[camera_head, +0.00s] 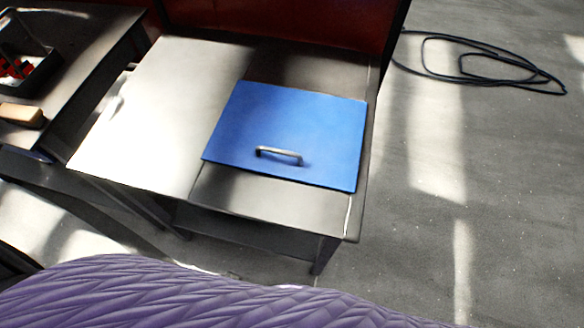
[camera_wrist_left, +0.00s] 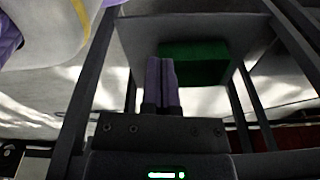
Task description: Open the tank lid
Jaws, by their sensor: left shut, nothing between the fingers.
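The tank lid (camera_head: 290,118) is a flat blue panel lying closed on the right half of a grey metal bench in the head view. Its silver bar handle (camera_head: 279,155) stands near the front edge. No gripper shows in the head view, so none is near the handle there. In the left wrist view my left gripper (camera_wrist_left: 161,62) shows two purple fingers pressed together with nothing between them. The lid does not show in that view.
The bench's bare left top (camera_head: 150,110) is clear. A dark side table at left holds a black tray (camera_head: 40,72) and a tan block (camera_head: 22,114). A black hose (camera_head: 480,75) lies on the floor at right. The left wrist view shows a green box (camera_wrist_left: 193,64) among dark metal legs.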

